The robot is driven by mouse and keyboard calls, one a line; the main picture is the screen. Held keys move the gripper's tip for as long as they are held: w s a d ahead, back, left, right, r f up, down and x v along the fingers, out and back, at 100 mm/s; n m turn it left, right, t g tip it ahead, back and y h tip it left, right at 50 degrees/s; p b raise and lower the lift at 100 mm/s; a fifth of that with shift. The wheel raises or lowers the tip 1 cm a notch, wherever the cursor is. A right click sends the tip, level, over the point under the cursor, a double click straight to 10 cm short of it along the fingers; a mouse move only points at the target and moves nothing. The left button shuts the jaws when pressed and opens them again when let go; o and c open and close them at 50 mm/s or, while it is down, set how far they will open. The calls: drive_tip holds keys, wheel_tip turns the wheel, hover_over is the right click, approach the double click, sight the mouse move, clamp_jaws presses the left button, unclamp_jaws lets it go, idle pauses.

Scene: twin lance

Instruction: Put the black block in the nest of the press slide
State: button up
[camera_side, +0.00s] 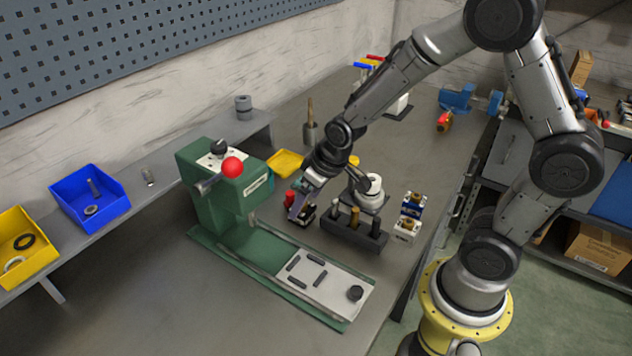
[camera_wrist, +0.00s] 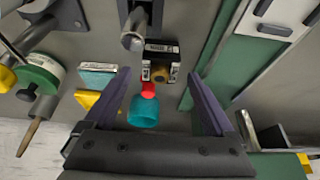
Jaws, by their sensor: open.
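The black block (camera_wrist: 161,54), with a brass round part and pale end faces, stands on the bench. In the wrist view it lies ahead of my gripper (camera_wrist: 158,76), roughly between the two fingertips. My gripper is open, and I cannot tell whether a finger touches the block. The press slide (camera_side: 335,297) is a pale plate in front of the green press (camera_side: 222,200). Its nest (camera_side: 307,272) is framed by dark bars and looks empty.
A dark rack (camera_side: 352,236) with upright pegs stands right of my gripper. Blue (camera_side: 412,206) and white (camera_side: 406,231) blocks stand beyond it. Bare bench lies left of the slide.

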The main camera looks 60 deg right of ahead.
drive_tip(key=s+f+v, duration=0.1)
drive_tip(key=s+v, duration=0.2)
drive_tip(key=v, duration=1.3)
drive_tip(key=shift+a+t, duration=0.3)
drive_tip(key=shift+a, duration=0.05)
drive_tip(key=shift+o, duration=0.4)
drive_tip(key=s+r, duration=0.3)
drive_tip(key=s, duration=0.7)
drive_tip(key=shift+s+a, duration=0.15)
drive_tip(key=shift+s, duration=0.35)
drive_tip(key=shift+w+r+t, duration=0.1)
drive_tip(key=shift+t, duration=0.2)
